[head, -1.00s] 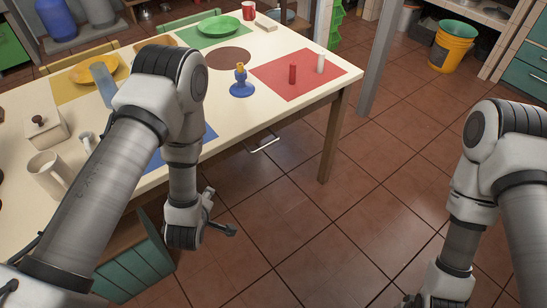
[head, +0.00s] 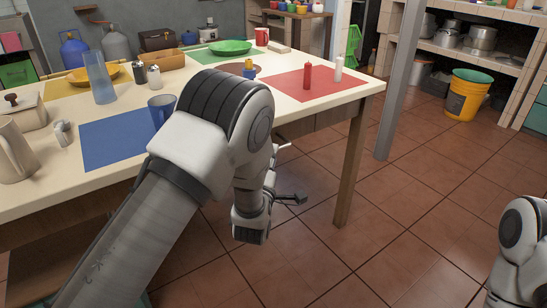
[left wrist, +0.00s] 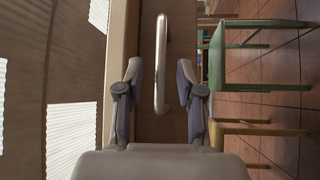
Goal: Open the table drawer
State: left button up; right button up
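The table (head: 345,97) has a cream top and wooden legs. A metal drawer handle (head: 283,147) shows at its side in the head view, partly hidden behind my left arm. In the left wrist view the handle (left wrist: 161,65) is a long upright bar on a brown wooden front (left wrist: 181,50). My left gripper (head: 287,189) is below the table edge, close to the handle. Its fingers are open, one on each side of the bar in the wrist view, with gaps to both. I cannot tell how deep the bar sits between them. My right gripper is out of view.
On the tabletop are a blue cup (head: 160,108), a blue mat (head: 112,140), a red mat (head: 290,88) and a red bottle (head: 307,76). A table leg (head: 350,165) stands right of my left gripper. The tiled floor (head: 420,220) beyond is clear.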

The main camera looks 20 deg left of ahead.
pick_arm(q)
jog(key=shift+w+a+r, duration=0.1)
jog(key=shift+w, duration=0.65)
jog(key=shift+w+a+r, duration=0.1)
jog(key=shift+w, duration=0.65)
grip_shut()
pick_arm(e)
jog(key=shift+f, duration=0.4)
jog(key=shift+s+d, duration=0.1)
